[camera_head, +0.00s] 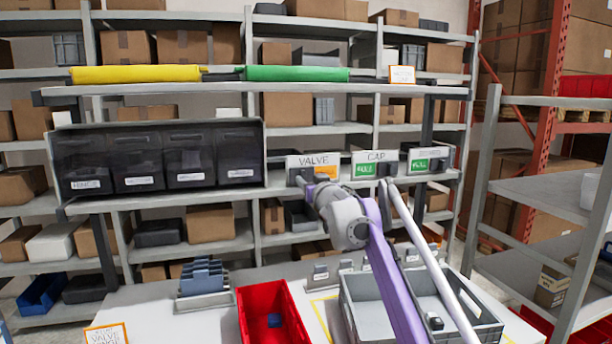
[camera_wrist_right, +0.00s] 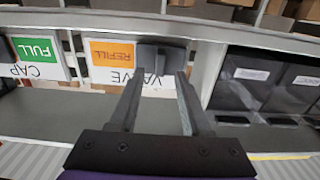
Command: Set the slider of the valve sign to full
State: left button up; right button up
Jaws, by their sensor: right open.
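The valve sign (camera_head: 306,161) is a white plate on the shelf, right of the dark dispenser bins. It shows upside down in the right wrist view (camera_wrist_right: 150,85), with an orange REFILL field (camera_wrist_right: 109,52) uncovered. Its dark slider (camera_wrist_right: 162,52) sits beside the orange field, toward the bins. My right gripper (camera_wrist_right: 161,80) is open, its two fingers pointing at the slider with the tips close to it. I cannot tell whether they touch it. In the head view the right gripper (camera_head: 305,187) hides the lower part of the sign. My left gripper is not in view.
The cap sign (camera_head: 375,157) and a third sign (camera_head: 429,153), both showing green, stand to the right. Dark bins (camera_head: 160,157) stand left. Below are a red crate (camera_head: 247,312) and a grey crate (camera_head: 357,312) on a white table.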

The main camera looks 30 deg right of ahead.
aim_at(304, 176)
jog(key=shift+p+x, duration=0.45)
jog(key=shift+x, duration=1.1)
grip_shut()
dwell(0.4)
